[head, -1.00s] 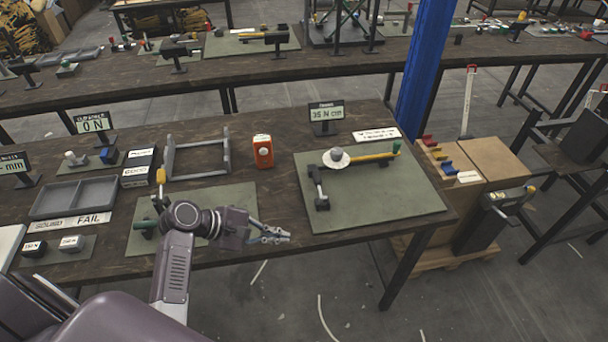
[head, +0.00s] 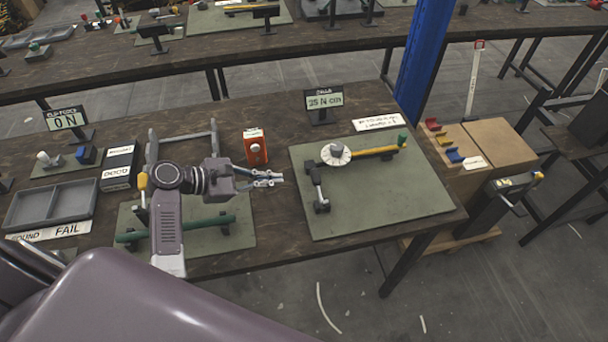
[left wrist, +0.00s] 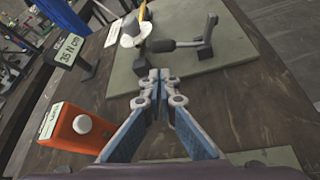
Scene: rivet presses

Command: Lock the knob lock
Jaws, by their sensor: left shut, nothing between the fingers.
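A small orange box with a round white knob (head: 256,147) stands upright on the table; it also shows at the lower left of the left wrist view (left wrist: 75,130). A round white dial with a grey centre knob (head: 336,154) sits on a green mat (head: 400,205), beside a yellow bar with a green end; the dial also shows in the left wrist view (left wrist: 131,33). My left gripper (head: 281,178) is shut and empty, its fingertips just right of and nearer than the orange box, by the mat's left edge. It touches neither knob. My right gripper is out of view.
A display reading N cm (head: 323,102) stands behind the mat. A dark lever on a post (head: 320,195) stands at the mat's left. A grey open frame (head: 182,137) is left of the orange box. A blue column (head: 425,65) rises behind the table.

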